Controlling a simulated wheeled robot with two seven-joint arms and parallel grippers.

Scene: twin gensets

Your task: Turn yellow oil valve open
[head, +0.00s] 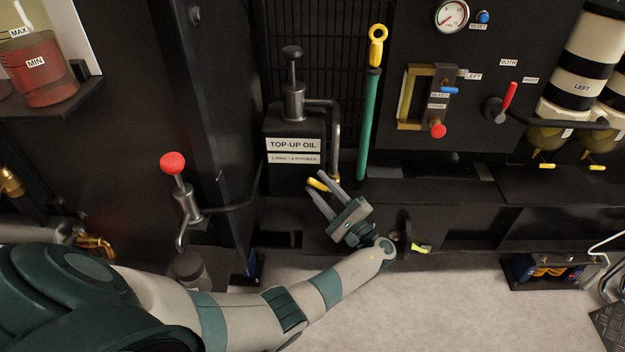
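A short yellow valve lever (317,184) sits at the foot of the metal pipe (335,130) that comes down from the black box labelled TOP-UP OIL (293,145). My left gripper (318,182) reaches up to it from below right. Its two grey fingers stand apart, with the yellow lever showing between their tips. I cannot tell whether either finger touches the lever. The fingers hide part of the lever and the valve body. My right gripper is not in view.
A green tube with a yellow ring handle (378,45) stands right of the pipe. A red-knobbed hand pump (173,165) stands at left. A yellow-green lever (420,248) is close to my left wrist. Small yellow taps (547,166) sit under the filters.

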